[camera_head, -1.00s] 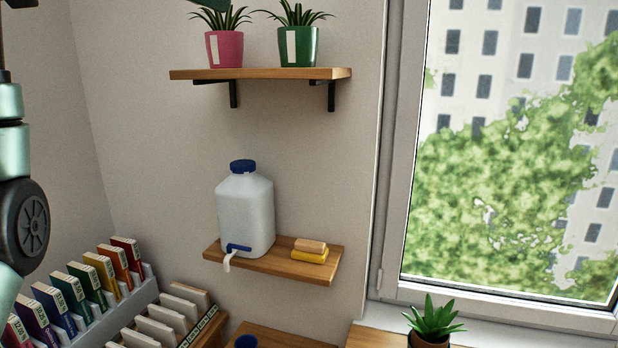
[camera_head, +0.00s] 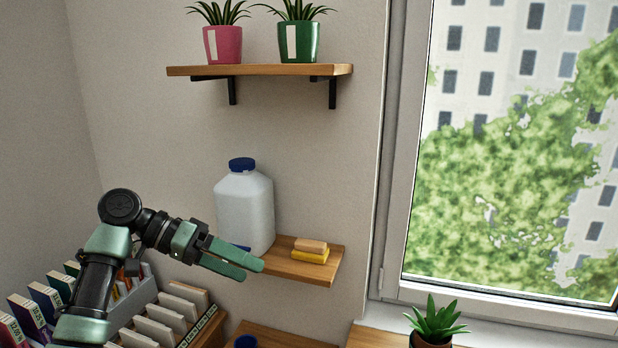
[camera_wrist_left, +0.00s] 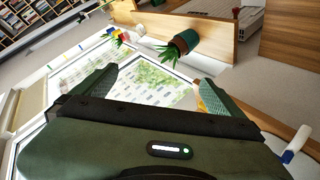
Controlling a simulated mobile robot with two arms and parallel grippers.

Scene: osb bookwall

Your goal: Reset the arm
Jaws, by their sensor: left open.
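My left arm comes in from the lower left in the head view. Its gripper (camera_head: 240,262) is in front of the lower shelf, level with the base of the white jug, and covers part of the jug's blue tap. In the left wrist view the two green fingers (camera_wrist_left: 155,90) stand wide apart with nothing between them, so the gripper is open and empty. My right gripper does not show in either view.
The white jug (camera_head: 245,208) with a blue cap and a yellow sponge (camera_head: 310,256) stand on the lower shelf (camera_head: 300,272). The upper shelf (camera_head: 260,71) holds a pink pot (camera_head: 222,45) and a green pot (camera_head: 298,42). A potted plant (camera_head: 435,322) stands by the window.

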